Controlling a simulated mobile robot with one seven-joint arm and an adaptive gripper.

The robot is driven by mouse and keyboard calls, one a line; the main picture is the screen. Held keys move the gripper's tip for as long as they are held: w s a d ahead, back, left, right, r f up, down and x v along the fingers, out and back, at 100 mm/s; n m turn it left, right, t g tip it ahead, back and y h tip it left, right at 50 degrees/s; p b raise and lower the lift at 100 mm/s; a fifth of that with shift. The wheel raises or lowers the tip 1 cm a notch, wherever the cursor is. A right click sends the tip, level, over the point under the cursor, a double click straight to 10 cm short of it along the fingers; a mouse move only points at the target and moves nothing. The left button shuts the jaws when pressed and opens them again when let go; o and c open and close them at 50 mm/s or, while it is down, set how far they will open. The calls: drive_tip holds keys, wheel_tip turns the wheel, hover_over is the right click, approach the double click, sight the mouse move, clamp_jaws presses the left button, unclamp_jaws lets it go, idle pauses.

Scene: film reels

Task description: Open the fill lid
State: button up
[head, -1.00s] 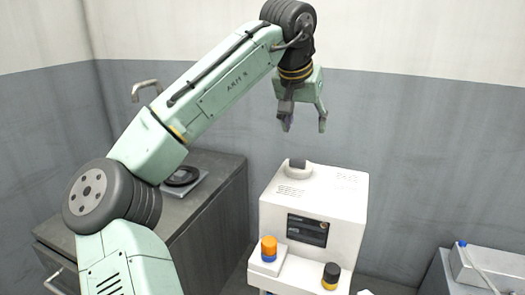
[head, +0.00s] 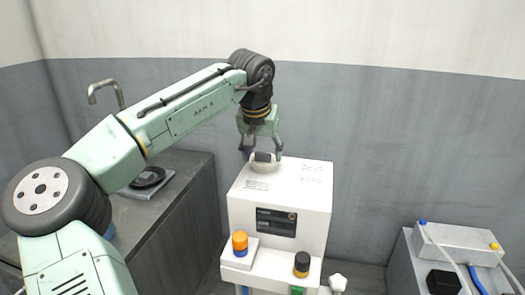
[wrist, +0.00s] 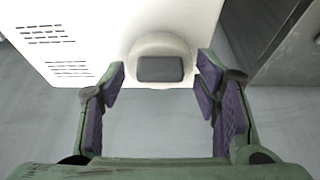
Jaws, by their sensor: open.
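The fill lid (head: 263,164) is a round whitish cap with a dark grey grip block on top. It sits on the top face of the white machine (head: 312,180), near its left rear. In the wrist view the lid (wrist: 159,44) shows at the upper middle with its dark block (wrist: 160,69). My gripper (head: 262,151) is open and points down over the lid. In the wrist view the purple-padded fingers of my gripper (wrist: 160,82) stand one on each side of the block, with a gap on both sides. The lid looks closed.
The machine's front has a dark display (head: 277,222), an orange-topped knob (head: 240,243) and a black-topped knob (head: 302,264). A dark counter (head: 185,215) with a tap (head: 106,92) stands at left. A grey box (head: 455,245) with cables is at right.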

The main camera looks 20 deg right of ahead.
drive_tip(key=shift+c, duration=0.2)
clamp_jaws()
idle(0.6)
